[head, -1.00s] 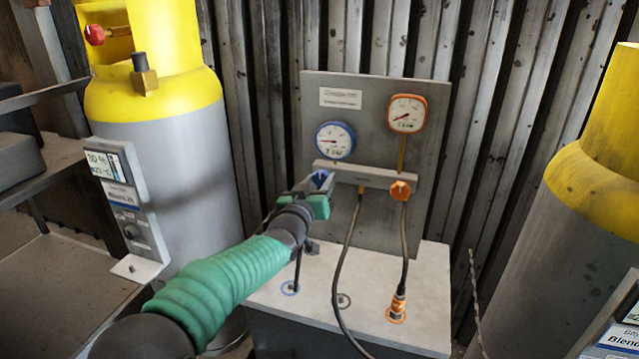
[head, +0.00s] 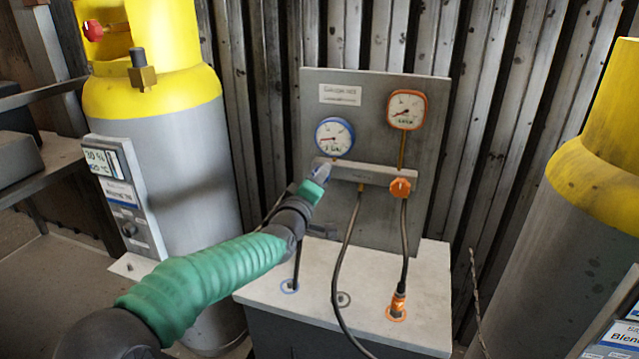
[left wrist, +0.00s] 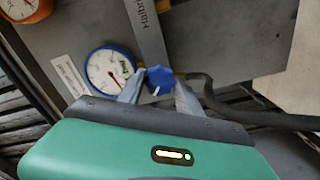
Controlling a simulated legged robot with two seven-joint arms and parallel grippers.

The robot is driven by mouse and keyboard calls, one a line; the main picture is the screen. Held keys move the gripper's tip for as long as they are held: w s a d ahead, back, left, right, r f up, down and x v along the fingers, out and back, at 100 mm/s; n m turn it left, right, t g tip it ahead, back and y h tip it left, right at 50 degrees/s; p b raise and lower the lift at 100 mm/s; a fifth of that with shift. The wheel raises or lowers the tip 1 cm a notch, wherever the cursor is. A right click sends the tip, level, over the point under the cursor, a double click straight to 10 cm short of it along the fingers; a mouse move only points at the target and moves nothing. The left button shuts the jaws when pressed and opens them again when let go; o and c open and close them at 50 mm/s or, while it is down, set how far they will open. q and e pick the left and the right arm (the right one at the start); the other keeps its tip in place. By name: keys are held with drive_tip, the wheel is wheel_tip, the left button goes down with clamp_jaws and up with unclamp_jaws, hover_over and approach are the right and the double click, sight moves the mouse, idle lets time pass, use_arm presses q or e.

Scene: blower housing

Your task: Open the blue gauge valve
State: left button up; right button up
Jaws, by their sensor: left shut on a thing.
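The blue gauge valve (left wrist: 160,80) is a small blue knob with a white mark, seen in the left wrist view below the manifold bar. My left gripper (left wrist: 158,92) is shut on it, one finger on each side. In the head view my left gripper (head: 320,176) reaches the left end of the manifold bar (head: 365,174) and mostly hides the blue knob. The blue-rimmed gauge (head: 334,137) sits just above; it also shows in the left wrist view (left wrist: 108,72). My right gripper is in neither view.
An orange-rimmed gauge (head: 407,109) and an orange knob (head: 400,187) are on the same grey panel (head: 375,225), to the right. Black hoses (head: 346,255) hang down to the light cabinet top (head: 432,290). Yellow-topped cylinders stand left (head: 160,150) and right (head: 580,210).

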use_arm(q)
drive_tip(key=n+b, duration=0.2)
drive_tip(key=n, duration=0.1)
drive_tip(key=n+b, duration=0.1)
drive_tip(key=n, duration=0.3)
drive_tip(key=f+n+b, duration=0.1)
drive_tip(key=n+b, duration=0.1)
drive_tip(key=n, duration=0.2)
drive_tip(key=shift+b, duration=0.35)
idle(0.3)
drive_tip(key=o, duration=1.4)
drive_tip(key=shift+a+r, duration=0.15)
drive_tip(key=shift+a, duration=0.05)
drive_tip(key=shift+c, duration=0.2)
drive_tip(key=shift+r, duration=0.15)
